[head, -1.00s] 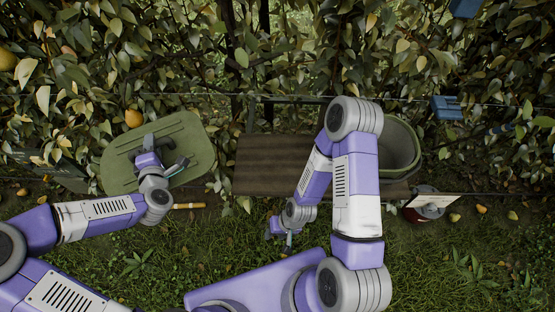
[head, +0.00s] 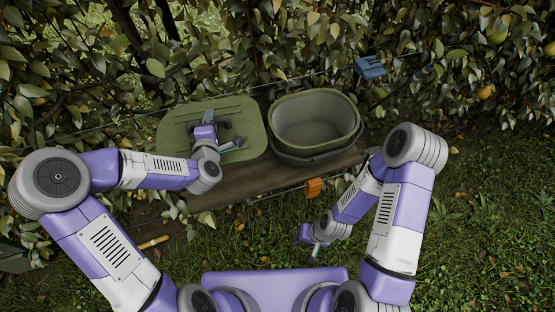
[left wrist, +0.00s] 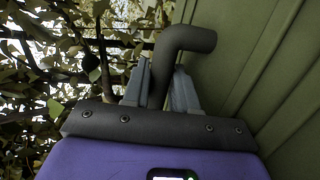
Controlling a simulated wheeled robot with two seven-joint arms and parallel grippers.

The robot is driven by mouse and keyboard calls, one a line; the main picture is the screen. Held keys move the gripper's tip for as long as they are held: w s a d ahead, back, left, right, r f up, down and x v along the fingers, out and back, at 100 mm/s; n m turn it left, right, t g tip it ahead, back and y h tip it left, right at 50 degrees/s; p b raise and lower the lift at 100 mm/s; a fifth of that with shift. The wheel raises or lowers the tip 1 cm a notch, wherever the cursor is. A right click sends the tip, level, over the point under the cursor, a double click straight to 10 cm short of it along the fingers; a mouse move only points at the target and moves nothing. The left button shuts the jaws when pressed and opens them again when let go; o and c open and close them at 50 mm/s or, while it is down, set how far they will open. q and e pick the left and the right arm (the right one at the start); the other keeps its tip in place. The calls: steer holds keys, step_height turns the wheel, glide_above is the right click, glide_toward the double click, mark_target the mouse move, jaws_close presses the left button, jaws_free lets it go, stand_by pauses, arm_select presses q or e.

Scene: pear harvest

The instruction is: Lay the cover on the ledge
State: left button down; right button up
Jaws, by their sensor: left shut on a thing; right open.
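The cover (head: 245,112) is a green, round-cornered lid with a dark handle. In the head view it is over the left part of the brown wooden ledge (head: 300,176), just left of the open bin. My left gripper (head: 222,136) is shut on the cover's handle. In the left wrist view the gripper's grey fingers (left wrist: 165,88) close around the dark bent handle (left wrist: 190,40), with the ribbed cover (left wrist: 245,75) at the right. I cannot tell whether the cover touches the ledge. My right gripper (head: 314,256) is open and empty above the grass.
The open green bin (head: 356,143) stands on the ledge right of the cover. An orange clip (head: 313,187) is at the ledge's front edge. A blue clip (head: 370,68) hangs on the wire behind. A dense leafy hedge rises behind. Grass at the right is open.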

arm_select(q)
steer(key=shift+n+y, duration=0.6)
steer(key=shift+y, duration=0.1)
steer(key=f+b, duration=0.1)
steer(key=b, duration=0.1)
steer(key=f+b, duration=0.1)
steer(key=b, duration=0.1)
steer(key=w+d+f+b, duration=0.1)
steer(key=f+b, duration=0.1)
steer(key=shift+w+d, duration=0.1)
step_height(320, 180, down, 18)
steer(key=b, duration=0.5)
steer(key=shift+f+b, duration=0.1)
steer(key=shift+b, duration=0.3)
steer(key=c, duration=0.9)
jaws_free()
